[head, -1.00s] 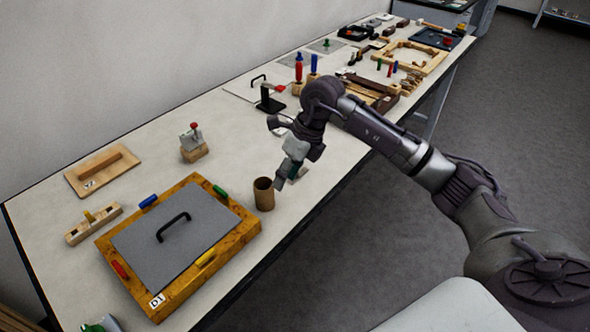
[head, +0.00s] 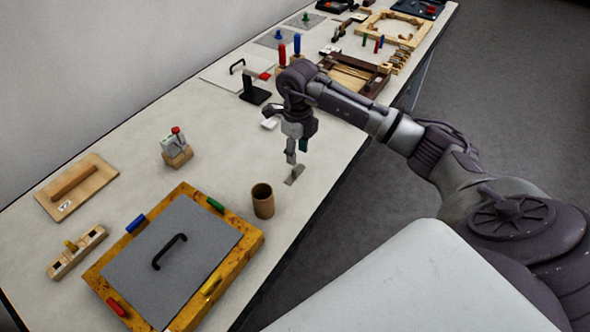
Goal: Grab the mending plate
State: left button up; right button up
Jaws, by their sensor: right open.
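A small flat grey metal piece, which looks like the mending plate (head: 294,176), lies on the bench near its front edge, behind and right of a brown cup. My right gripper (head: 297,153) points down just above it. Its fingers are open and spread. I cannot tell whether a fingertip touches the plate. My left gripper is not in view.
The brown cup (head: 262,201) stands close in front. A wooden frame with a grey handled panel (head: 168,253) lies nearer. A wooden block with a red-topped piece (head: 176,149) stands left. A black stand (head: 252,90) and coloured-handled tools are farther back. Bench space left of my gripper is clear.

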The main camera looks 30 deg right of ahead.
aim_at(294, 169)
jog(key=shift+w+f, duration=0.1)
jog(key=shift+f, duration=0.25)
jog(key=shift+a+f+p, duration=0.25)
jog(key=shift+f+p, duration=0.25)
jog(key=shift+f, duration=0.15)
jog(key=shift+a+f+p, duration=0.25)
jog(key=shift+f+p, duration=0.25)
jog(key=shift+f, duration=0.1)
notch_tip(294, 169, down, 2)
jog(key=shift+f, duration=0.35)
jog(key=shift+d, duration=0.1)
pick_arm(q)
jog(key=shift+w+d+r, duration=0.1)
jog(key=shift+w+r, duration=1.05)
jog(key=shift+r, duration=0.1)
pick_arm(e)
grip_shut()
